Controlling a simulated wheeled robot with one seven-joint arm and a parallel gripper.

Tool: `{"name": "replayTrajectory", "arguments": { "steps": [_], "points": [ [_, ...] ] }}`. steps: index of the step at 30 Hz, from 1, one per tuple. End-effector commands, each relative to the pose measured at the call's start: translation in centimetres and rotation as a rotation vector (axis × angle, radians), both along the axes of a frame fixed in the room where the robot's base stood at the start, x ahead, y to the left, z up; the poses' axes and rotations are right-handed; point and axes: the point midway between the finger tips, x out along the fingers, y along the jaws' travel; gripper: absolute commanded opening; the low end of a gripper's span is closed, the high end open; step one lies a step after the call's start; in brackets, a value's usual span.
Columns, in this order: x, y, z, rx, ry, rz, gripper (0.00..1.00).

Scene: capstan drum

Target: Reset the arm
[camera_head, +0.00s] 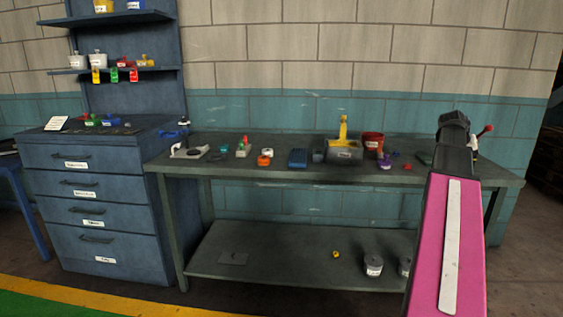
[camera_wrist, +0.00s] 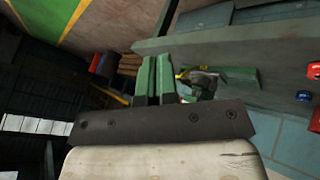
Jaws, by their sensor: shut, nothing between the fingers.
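My arm rises at the right of the head view, with a pink link and a dark wrist that stand in front of the workbench's right end. My gripper (camera_wrist: 155,62) shows in the wrist view as two green fingers side by side, shut with nothing between them. In the head view the fingers are hidden or cannot be told from the dark wrist. In the wrist view the fingers are seen against the grey bench (camera_wrist: 270,60) and the floor, and the picture is tilted. A grey and yellow item (camera_wrist: 200,78) appears just right of the fingers, partly hidden.
The workbench (camera_head: 235,181) carries a yellow-handled grey box (camera_head: 344,150), a red pot (camera_head: 373,141), a blue block (camera_head: 298,158) and several small parts. A blue drawer cabinet (camera_head: 95,210) stands at left. Cans (camera_head: 373,266) sit on the lower shelf. A red-knobbed lever (camera_head: 486,130) shows beside my wrist.

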Motion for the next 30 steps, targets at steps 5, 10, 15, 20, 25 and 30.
{"name": "replayTrajectory", "arguments": {
  "steps": [5, 10, 15, 20, 25, 30],
  "points": [
    [0.4, 1.1, -1.3, 0.014, 0.005, 0.019, 0.00],
    [1.0, 2.7, -3.1, 0.034, 0.011, 0.044, 0.00],
    [1.7, 5.2, -5.8, 0.064, 0.022, 0.082, 0.00],
    [2.4, 8.3, -9.1, 0.103, 0.037, 0.128, 0.00],
    [2.9, 13.6, -14.3, 0.163, 0.062, 0.202, 0.00],
    [2.6, 20.8, -20.9, 0.248, 0.101, 0.295, 0.00]
  ]
}}
